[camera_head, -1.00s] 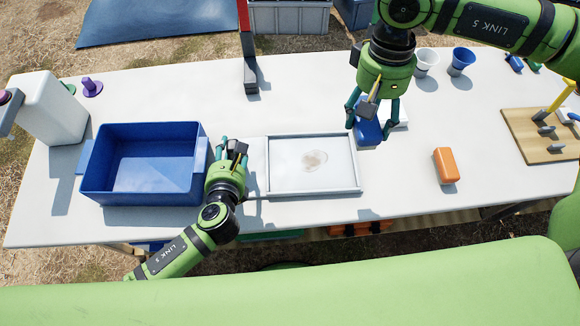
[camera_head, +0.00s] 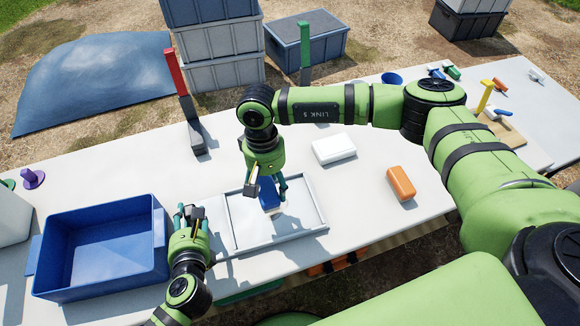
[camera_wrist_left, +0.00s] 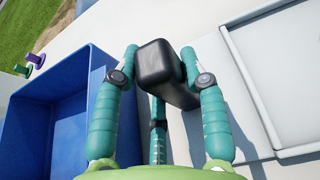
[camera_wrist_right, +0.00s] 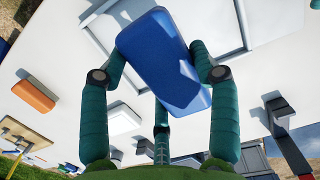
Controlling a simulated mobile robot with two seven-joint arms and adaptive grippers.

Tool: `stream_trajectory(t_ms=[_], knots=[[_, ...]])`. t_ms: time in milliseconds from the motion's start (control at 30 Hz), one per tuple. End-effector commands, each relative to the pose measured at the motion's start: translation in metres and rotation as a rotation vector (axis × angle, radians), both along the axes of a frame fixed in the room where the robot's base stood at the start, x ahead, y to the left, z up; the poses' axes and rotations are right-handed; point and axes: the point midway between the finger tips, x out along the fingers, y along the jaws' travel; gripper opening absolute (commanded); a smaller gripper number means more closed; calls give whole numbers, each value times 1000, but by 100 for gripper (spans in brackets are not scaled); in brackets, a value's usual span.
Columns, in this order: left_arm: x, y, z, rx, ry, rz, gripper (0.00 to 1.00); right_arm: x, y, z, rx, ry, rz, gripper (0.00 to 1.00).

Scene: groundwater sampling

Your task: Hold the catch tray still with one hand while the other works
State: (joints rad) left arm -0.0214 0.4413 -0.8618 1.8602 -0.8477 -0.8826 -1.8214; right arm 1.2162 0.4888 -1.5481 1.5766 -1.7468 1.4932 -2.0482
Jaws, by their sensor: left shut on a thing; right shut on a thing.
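The catch tray (camera_head: 238,238) is a shallow pale grey tray on the white table. Its left edge shows in the left wrist view (camera_wrist_left: 250,85). My left gripper (camera_head: 190,216) is beside the tray's left side, shut on a black block-like grip (camera_wrist_left: 153,66). Whether that grip is joined to the tray is hidden. My right gripper (camera_head: 267,182) is shut on a blue block (camera_head: 268,197) with a pale underside, over the tray's middle; the block fills the right wrist view's centre (camera_wrist_right: 160,55). I cannot tell whether it touches the tray floor. No brown patch shows on the visible floor.
A deep blue bin (camera_head: 100,250) stands close left of my left gripper. A white block (camera_head: 334,149) and an orange block (camera_head: 401,184) lie right of the tray. A red-topped dark post (camera_head: 184,105) stands behind. The table between white block and tray is clear.

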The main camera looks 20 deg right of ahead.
Motion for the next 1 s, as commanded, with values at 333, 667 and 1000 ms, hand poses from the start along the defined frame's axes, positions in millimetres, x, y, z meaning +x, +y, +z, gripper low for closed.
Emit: stream_trajectory(t_ms=[333,667,1000], knots=[[0,1,-1,3,3,2,0,1,10,-26,-1,0,-1,36],[-1,1,-2,3,3,1,0,0,10,-55,-1,2,0,36],[-1,1,-2,3,4,1,0,0,10,-85,-2,1,0,36]])
